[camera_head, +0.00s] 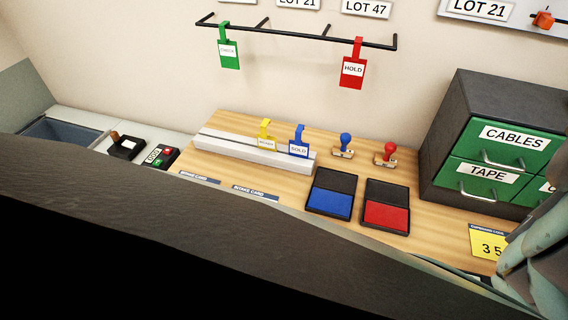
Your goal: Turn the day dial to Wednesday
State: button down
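I see no dial with readable day names. An orange knob-like piece (543,19) sits on a pale panel (512,18) at the top right edge, which cuts it off. I cannot tell whether it is the day dial. A grey-green jointed part at the lower right edge looks like my gripper (518,268). It is close to the camera, beside the yellow card and in front of the drawer cabinet. The frame edge cuts it off, and its fingertips and opening cannot be made out. It is well below the orange piece.
A dark cabinet (438,130) with green drawers stands at the right. Ink pads, blue (330,203) and red (386,216), stamps and a white tag rack (215,149) occupy the wooden table. A wall rail (300,35) holds green and red tags. My dark arm hides the foreground.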

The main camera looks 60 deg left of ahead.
jog(key=c, duration=0.6)
grip_release()
notch_tip(320, 180, up, 6)
jog(key=shift+r, duration=0.6)
jog(key=shift+a+r, duration=0.1)
jog(key=shift+r, duration=2.25)
